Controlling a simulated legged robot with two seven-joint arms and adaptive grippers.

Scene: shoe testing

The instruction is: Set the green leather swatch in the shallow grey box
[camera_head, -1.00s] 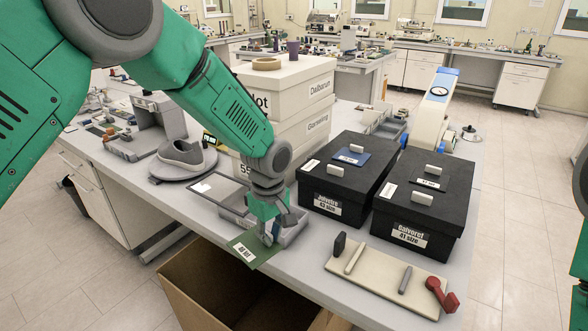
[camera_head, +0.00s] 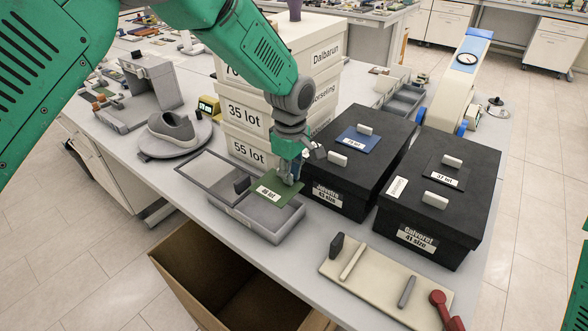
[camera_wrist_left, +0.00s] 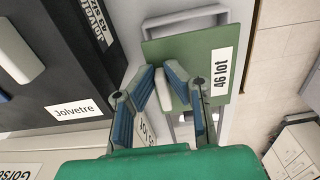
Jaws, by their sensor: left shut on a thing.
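The green leather swatch (camera_head: 277,188) has a white label reading "46 lot". My left gripper (camera_head: 287,179) is shut on it and holds it over the shallow grey box (camera_head: 270,233), near the box's back right part. In the left wrist view the swatch (camera_wrist_left: 195,52) extends beyond the gripper's blue-padded fingers (camera_wrist_left: 168,85), with a pale grip piece between them. I cannot tell whether the swatch touches the box floor. My right gripper is not in view; only a bit of green arm shows at the right edge.
Two black shoe boxes (camera_head: 335,201) (camera_head: 429,242) stand right of the grey box, close to my gripper. White lot boxes (camera_head: 243,115) are stacked behind. A beige board (camera_head: 375,285) with tools lies at front right. An open cardboard box (camera_head: 215,270) stands below the table edge.

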